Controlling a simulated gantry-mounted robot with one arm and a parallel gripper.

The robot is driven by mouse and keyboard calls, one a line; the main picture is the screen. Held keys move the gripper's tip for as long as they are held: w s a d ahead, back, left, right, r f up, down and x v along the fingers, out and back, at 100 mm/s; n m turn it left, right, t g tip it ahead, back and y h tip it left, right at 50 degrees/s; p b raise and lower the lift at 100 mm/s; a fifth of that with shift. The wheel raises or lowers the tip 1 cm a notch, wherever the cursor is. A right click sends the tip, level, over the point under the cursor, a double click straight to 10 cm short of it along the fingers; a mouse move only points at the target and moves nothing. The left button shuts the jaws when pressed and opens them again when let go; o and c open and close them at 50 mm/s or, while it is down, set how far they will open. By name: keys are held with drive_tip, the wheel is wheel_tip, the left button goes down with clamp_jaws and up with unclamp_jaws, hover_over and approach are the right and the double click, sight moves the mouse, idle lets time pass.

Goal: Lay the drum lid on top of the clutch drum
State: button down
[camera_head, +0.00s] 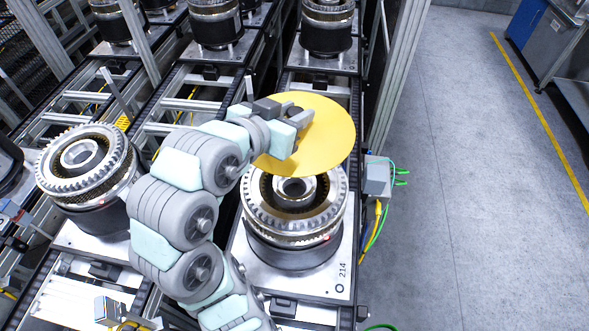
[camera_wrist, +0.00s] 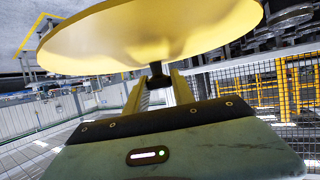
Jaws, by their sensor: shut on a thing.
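The drum lid (camera_head: 326,140) is a thin yellow disc. My gripper (camera_head: 298,118) is shut on it near its centre and holds it up, slightly tilted in the picture. The clutch drum (camera_head: 292,215) is a toothed metal ring assembly on a dark base, on the pallet marked 214. The lid shows above and behind the drum in the head view and covers its far edge. In the wrist view the lid's yellow face (camera_wrist: 150,35) fills the top, with my gripper fingers (camera_wrist: 158,88) reaching to a dark knob at its middle.
Another clutch drum (camera_head: 88,165) stands on a pallet at the left. More drums (camera_head: 327,25) stand on conveyor rails at the back. A grey box with cables (camera_head: 377,178) sits right of the pallet. The floor (camera_head: 470,180) on the right is clear.

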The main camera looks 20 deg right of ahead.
wheel_tip(320, 180, down, 16)
drive_tip(key=shift+s+f+p, duration=0.1)
drive_tip(key=shift+p, duration=1.1)
drive_tip(key=shift+f+b, duration=0.25)
drive_tip(key=shift+b, duration=0.1)
drive_tip(key=c, duration=1.1)
unclamp_jaws()
drive_tip(key=shift+r, duration=0.1)
drive_tip(key=shift+o, duration=0.2)
